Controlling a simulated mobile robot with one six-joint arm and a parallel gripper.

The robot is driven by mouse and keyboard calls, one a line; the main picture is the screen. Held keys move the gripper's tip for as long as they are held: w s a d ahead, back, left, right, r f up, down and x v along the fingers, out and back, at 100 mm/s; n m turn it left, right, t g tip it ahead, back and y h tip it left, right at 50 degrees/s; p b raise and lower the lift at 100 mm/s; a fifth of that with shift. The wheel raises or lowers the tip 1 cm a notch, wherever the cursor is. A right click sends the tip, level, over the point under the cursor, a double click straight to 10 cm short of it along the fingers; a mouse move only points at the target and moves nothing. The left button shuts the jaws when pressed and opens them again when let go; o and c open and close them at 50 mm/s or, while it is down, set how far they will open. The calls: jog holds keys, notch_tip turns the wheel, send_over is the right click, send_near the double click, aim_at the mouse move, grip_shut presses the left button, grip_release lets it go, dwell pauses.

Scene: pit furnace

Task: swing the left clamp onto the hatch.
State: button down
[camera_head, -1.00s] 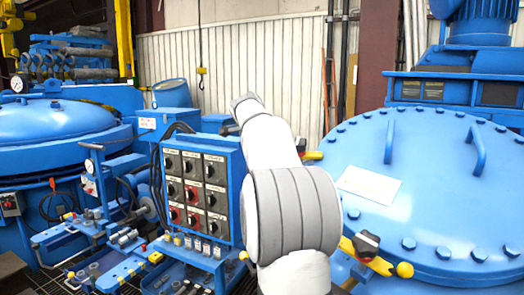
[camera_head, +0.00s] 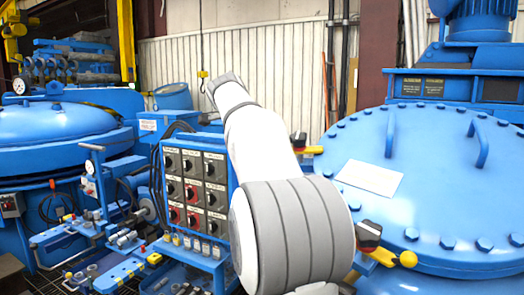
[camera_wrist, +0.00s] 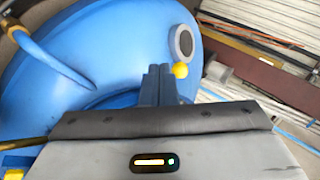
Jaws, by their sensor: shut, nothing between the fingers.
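The hatch (camera_head: 440,185) is a large round blue lid with bolts around its rim and two handles, at the right of the head view. A yellow clamp with a red-and-black knob (camera_head: 369,236) and a yellow ball end (camera_head: 408,258) is at its near left edge. Another yellow clamp (camera_head: 308,150) is at its far left edge, partly behind my arm. In the wrist view, my gripper (camera_wrist: 158,72) is shut and empty, beside a yellow ball (camera_wrist: 180,70) and a dark round disc (camera_wrist: 184,41) over a curved blue surface. I cannot tell whether it touches the ball. My arm hides the gripper in the head view.
A switch panel (camera_head: 195,185) stands left of my arm, with valves and pipes below it. Another blue round vessel (camera_head: 60,125) stands at the far left. A blue motor housing (camera_head: 475,85) rises behind the hatch. A white sheet (camera_head: 370,178) lies on the hatch.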

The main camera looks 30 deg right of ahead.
jog(key=v, duration=0.3)
jog(key=w+v, duration=0.1)
jog(key=v, duration=0.1)
jog(key=shift+s+a+r, duration=0.1)
jog(key=shift+a, duration=0.4)
jog(key=s+a+f+n+g+y, duration=0.1)
jog(key=s+a+f+n+y, duration=0.1)
jog(key=s+a+f+n, duration=0.5)
jog(key=s+a+f+n+g+y, duration=0.1)
jog(key=s+a+f+n+y, duration=0.2)
jog(key=s+a+f+n, duration=0.4)
jog(key=s+a+f+n+g+y, duration=0.2)
jog(key=s+a+f+n, duration=0.6)
jog(key=s+f, duration=0.6)
notch_tip(320, 180, down, 8)
jog(key=shift+f+n+y, duration=0.1)
jog(key=shift+n+y, duration=0.2)
jog(key=shift+n, duration=0.9)
jog(key=shift+s, duration=0.15)
